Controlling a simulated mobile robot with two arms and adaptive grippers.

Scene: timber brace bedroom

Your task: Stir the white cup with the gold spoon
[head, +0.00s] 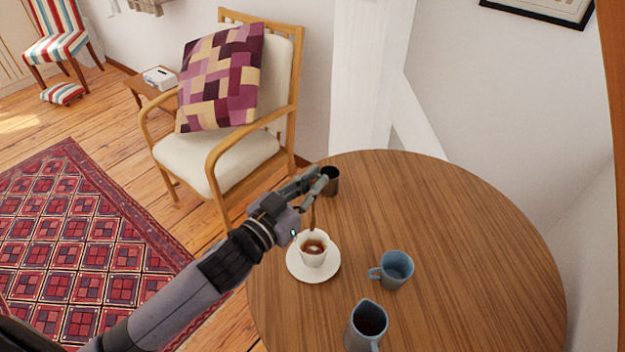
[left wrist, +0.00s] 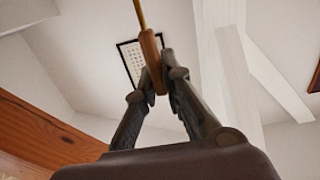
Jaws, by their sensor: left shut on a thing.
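The white cup (head: 313,258) stands upright on a white saucer (head: 297,270) at the left side of the round wooden table, with brown liquid inside. My left gripper (head: 317,183) is above the cup and shut on the gold spoon (head: 313,216). The spoon points down from the fingers, and its lower end appears to be in the cup; whether it touches the cup wall cannot be told. In the left wrist view the spoon's thick handle (left wrist: 149,55) sits between the fingertips (left wrist: 161,76). My right gripper is not in view.
A dark cup (head: 331,184) stands just behind the gripper on the round table (head: 470,240). A blue mug (head: 396,268) is right of the saucer, and a blue-grey pitcher (head: 366,326) is nearer the front. The table's right side is clear. An armchair (head: 215,165) stands behind.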

